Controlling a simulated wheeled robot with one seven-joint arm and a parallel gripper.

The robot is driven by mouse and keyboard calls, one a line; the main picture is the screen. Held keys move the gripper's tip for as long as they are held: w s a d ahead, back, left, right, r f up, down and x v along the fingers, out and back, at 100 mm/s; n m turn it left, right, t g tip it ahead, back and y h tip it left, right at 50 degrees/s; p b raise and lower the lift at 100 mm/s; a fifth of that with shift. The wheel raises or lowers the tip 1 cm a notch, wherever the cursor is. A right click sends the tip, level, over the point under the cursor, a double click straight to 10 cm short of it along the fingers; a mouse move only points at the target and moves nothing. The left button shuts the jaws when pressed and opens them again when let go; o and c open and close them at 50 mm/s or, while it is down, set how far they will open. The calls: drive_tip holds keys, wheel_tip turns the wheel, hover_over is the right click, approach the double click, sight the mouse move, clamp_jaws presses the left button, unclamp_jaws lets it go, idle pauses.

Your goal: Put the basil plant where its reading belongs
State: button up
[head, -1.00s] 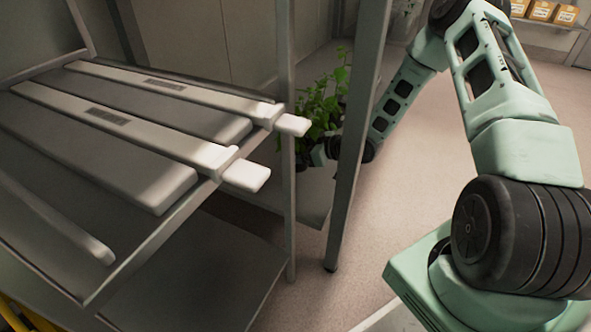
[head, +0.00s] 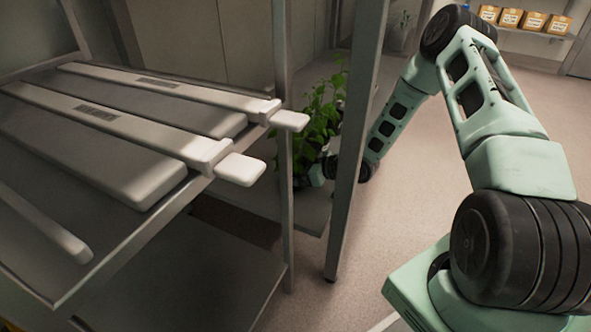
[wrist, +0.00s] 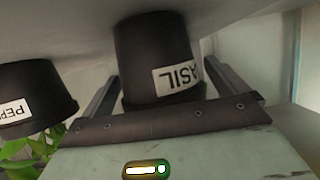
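A dark pot with a white label ending in "ASIL" (wrist: 160,55) shows upside down in the wrist view. It is the basil plant's pot. My gripper (wrist: 166,88) has one finger on each side of it, close to its wall. I cannot tell whether both fingers touch it. The basil's leaves are hidden behind my gripper's body there. In the head view my gripper (head: 312,174) reaches behind the rack post, beside green foliage (head: 322,112) over a low shelf. Which plant the foliage belongs to is unclear.
A second dark pot, labelled "PEP…" (wrist: 35,92), stands close to the basil pot. A metal post (head: 357,150) is right beside my forearm. A nearer rack shelf (head: 150,230) with white-tipped bars fills the left. Open floor (head: 430,210) lies to the right.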

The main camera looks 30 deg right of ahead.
drive_tip(key=shift+s+d+r, duration=0.1)
drive_tip(key=shift+r, duration=0.2)
drive_tip(key=p+v, duration=0.5)
drive_tip(key=v, duration=0.6)
drive_tip(key=shift+s+p, duration=0.3)
drive_tip(key=shift+p, duration=0.05)
drive_tip(key=shift+d, duration=0.2)
